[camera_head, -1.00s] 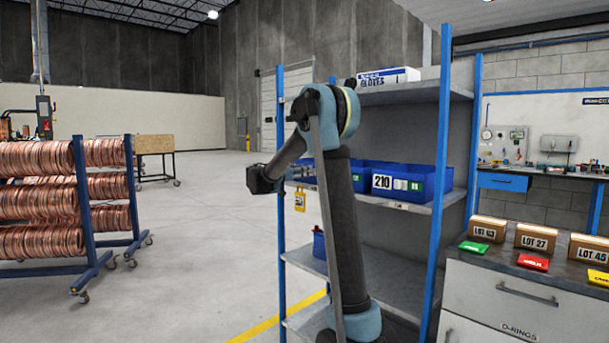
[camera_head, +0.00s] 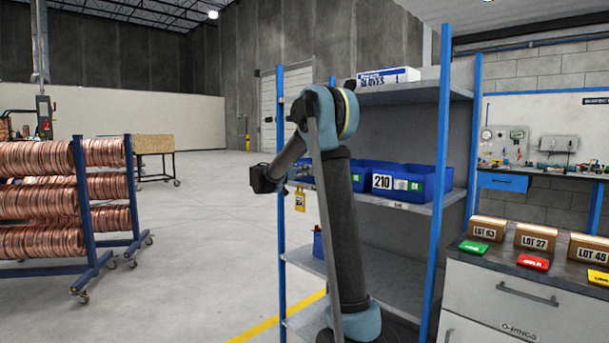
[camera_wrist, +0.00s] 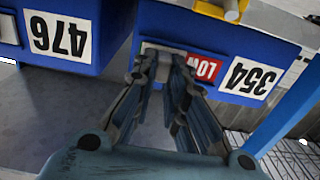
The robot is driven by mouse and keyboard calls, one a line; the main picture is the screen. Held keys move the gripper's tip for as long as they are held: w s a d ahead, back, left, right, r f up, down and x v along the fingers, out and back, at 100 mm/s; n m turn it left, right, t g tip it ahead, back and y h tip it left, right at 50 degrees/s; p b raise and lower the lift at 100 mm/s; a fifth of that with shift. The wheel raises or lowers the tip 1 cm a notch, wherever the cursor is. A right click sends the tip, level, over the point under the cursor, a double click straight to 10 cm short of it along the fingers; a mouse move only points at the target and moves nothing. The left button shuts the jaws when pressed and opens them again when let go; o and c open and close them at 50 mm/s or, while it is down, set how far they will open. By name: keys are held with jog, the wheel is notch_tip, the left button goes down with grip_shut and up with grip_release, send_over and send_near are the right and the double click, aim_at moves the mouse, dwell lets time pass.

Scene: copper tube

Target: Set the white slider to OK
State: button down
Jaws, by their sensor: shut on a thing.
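In the wrist view, which shows the labels upside down, a blue bin (camera_wrist: 225,32) labelled 354 has a red LOW field (camera_wrist: 203,67) on its front. The white slider (camera_wrist: 164,66) sits on that front just beside the red field and is mostly covered by my fingers. My gripper (camera_wrist: 167,57) is shut on the slider, with a finger on each side. No OK field shows; it is covered by the slider or my fingers. In the head view, the end of my arm (camera_head: 266,179) is left of the shelf, and its fingers cannot be made out.
A neighbouring blue bin (camera_wrist: 60,35) labelled 476 is close on the left in the wrist view. In the head view, bin 210 (camera_head: 410,170) stands on the shelf rack, whose blue posts (camera_head: 443,150) rise close to my arm.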

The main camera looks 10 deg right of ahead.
jog(key=shift+w+a, duration=0.8)
jog(key=shift+w, duration=0.25)
jog(key=shift+w+a, duration=0.75)
jog(key=shift+w, duration=0.25)
jog(key=c, duration=1.6)
grip_release()
jog(key=v, duration=1.2)
